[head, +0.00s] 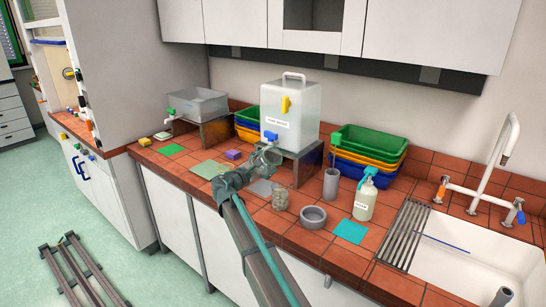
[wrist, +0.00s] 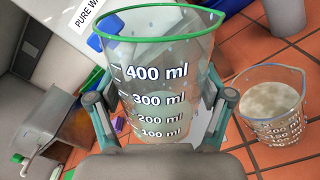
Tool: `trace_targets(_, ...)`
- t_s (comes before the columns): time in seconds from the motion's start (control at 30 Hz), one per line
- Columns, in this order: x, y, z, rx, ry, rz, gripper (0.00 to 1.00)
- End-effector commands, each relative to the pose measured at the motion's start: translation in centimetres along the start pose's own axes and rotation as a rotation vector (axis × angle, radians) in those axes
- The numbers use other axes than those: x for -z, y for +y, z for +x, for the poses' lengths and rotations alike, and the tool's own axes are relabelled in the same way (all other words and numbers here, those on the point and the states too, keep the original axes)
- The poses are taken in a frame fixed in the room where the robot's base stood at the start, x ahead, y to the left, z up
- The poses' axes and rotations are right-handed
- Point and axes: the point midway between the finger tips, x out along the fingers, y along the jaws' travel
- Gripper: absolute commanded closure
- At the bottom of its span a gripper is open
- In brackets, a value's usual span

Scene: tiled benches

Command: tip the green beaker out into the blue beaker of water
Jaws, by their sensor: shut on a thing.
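The green beaker (wrist: 160,50) is clear, with a green rim and white marks up to 400 ml. My gripper (wrist: 160,108) is shut on it, one finger on each side. In the head view my gripper (head: 262,160) is over the bench in front of the white water tank, and the beaker is hard to make out there. The blue beaker (wrist: 272,105) has a blue rim and cloudy, pale contents; it stands on the tiles to the right of the held beaker, apart from it. In the head view a small clear vessel (head: 280,199) stands right of my gripper.
The white tank (head: 290,112) on its stand is behind my gripper. A grey bowl (head: 313,216), a grey cylinder (head: 331,184) and a wash bottle (head: 365,200) stand to the right. Stacked trays (head: 368,145) are behind them. A sink (head: 470,250) is at far right.

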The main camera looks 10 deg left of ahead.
Motion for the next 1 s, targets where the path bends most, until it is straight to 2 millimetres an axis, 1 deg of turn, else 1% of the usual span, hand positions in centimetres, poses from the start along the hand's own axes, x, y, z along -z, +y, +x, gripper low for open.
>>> trace_targets(0.23,-0.19,0.05,0.00,0.000,-0.001,-0.019,0.77)
trace_targets(0.4,-0.60,-0.02,-0.02,0.000,0.000,-0.139,0.77)
trace_targets(0.53,-0.45,-0.34,-0.02,0.000,-0.001,-0.211,0.77)
trace_targets(0.87,-0.23,-0.57,-0.01,0.000,-0.001,-0.231,0.77)
trace_targets(1.0,-0.74,-0.60,-0.03,0.001,0.000,-0.301,0.77)
